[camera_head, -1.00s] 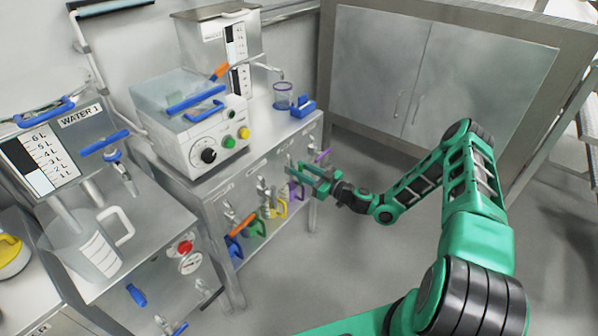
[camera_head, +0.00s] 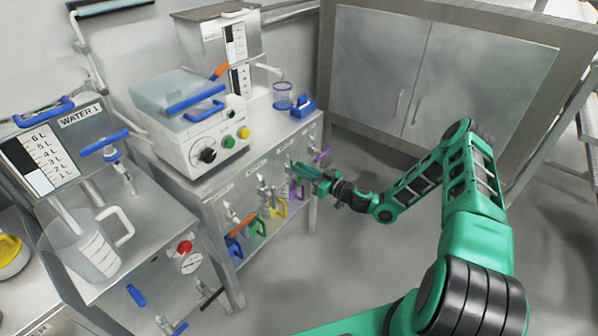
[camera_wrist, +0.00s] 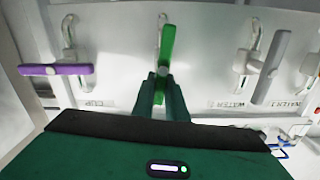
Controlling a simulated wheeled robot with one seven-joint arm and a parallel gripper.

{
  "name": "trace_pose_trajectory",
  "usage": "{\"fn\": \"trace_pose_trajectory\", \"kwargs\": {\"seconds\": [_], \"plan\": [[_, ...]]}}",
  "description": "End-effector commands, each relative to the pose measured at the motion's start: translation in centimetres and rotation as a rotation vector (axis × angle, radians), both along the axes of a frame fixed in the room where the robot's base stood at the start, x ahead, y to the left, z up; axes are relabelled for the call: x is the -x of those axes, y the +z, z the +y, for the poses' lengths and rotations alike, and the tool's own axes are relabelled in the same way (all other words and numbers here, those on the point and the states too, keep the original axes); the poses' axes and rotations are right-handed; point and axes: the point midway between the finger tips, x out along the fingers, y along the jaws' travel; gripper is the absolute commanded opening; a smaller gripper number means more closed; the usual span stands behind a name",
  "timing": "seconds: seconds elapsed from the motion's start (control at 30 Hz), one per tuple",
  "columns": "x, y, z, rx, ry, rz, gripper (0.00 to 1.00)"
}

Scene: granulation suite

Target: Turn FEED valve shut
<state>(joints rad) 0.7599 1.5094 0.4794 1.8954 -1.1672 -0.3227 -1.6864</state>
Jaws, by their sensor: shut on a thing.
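In the wrist view a valve with a green lever handle (camera_wrist: 168,45) stands upright in the picture on a pale panel. My gripper (camera_wrist: 161,86) is shut on the lower part of this handle, with one finger on each side. No label is readable at this valve, so I cannot tell by text whether it is FEED. The held handle cannot be made out clearly there.
A purple handle (camera_wrist: 55,69) lies crosswise to the left of the held one, and a grey handle (camera_wrist: 272,68) stands tilted to the right. Open floor (camera_head: 375,260) lies below my arm.

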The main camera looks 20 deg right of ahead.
Motion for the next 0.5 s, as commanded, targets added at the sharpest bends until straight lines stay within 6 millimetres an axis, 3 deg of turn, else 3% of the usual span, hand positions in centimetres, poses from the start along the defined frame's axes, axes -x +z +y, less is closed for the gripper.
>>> {"fn": "trace_pose_trajectory", "kwargs": {"seconds": [0.5], "plan": [[-0.67,-0.50,-1.04,-0.378,0.000,0.276,0.00]]}}
